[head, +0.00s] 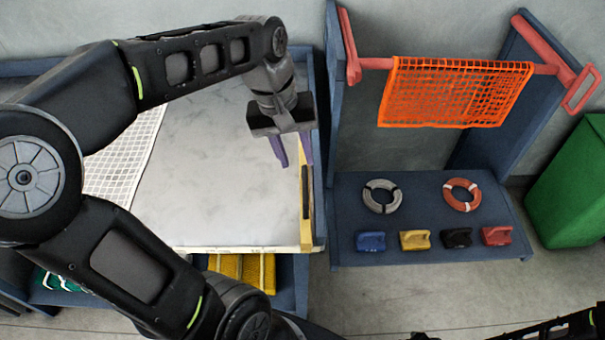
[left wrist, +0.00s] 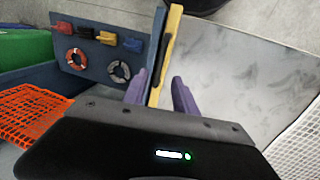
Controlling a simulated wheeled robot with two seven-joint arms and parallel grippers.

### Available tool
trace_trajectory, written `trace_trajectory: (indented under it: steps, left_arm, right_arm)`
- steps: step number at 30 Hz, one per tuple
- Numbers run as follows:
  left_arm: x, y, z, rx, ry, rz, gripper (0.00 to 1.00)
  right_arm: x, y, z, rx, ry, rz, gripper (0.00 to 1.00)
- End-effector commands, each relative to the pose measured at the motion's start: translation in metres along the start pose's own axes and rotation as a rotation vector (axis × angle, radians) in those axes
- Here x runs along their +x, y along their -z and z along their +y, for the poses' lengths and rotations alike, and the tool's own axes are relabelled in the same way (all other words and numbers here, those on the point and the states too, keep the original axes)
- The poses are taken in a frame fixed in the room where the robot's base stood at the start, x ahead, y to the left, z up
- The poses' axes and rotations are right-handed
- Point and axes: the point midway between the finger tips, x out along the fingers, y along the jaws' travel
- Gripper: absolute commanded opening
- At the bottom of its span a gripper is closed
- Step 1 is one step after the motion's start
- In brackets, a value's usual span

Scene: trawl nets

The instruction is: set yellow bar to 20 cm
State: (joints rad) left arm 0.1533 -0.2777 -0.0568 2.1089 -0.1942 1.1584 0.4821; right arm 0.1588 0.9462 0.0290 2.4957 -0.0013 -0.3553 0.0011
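The yellow bar (head: 306,228) lies along the right edge of the pale table top (head: 215,190), with a dark handle on it. In the left wrist view the yellow bar (left wrist: 174,24) and its dark handle run up from between my fingers. My left gripper (head: 292,150) is over the bar's far part, its two purple fingers pointing down and spread apart. In the left wrist view the fingers of my left gripper (left wrist: 160,90) stand on either side of the bar, with no clear contact. Small marks run along the table's front edge, too small to read. My right gripper is not seen.
White netting (head: 125,160) lies on the table's left. A blue rack (head: 345,220) to the right holds orange netting (head: 455,92) on a red bar, two rings and several coloured blocks. A green bin (head: 570,190) stands far right. Yellow material (head: 240,270) sits below the table.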

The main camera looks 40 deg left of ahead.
Motion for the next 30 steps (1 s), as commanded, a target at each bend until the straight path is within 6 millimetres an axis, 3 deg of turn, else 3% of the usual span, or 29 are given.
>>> trace_trajectory:
  steps: [15,26,30]
  left_arm:
    - [0.068,-0.001,-0.001,0.0,0.003,-0.004,0.34]
    - [0.075,0.0,0.0,0.0,0.001,-0.001,0.34]
    - [0.074,0.0,0.0,0.0,0.001,-0.001,0.23]
  right_arm:
    - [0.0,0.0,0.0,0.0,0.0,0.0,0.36]
    - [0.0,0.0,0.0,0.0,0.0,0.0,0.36]
    - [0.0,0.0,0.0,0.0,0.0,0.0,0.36]
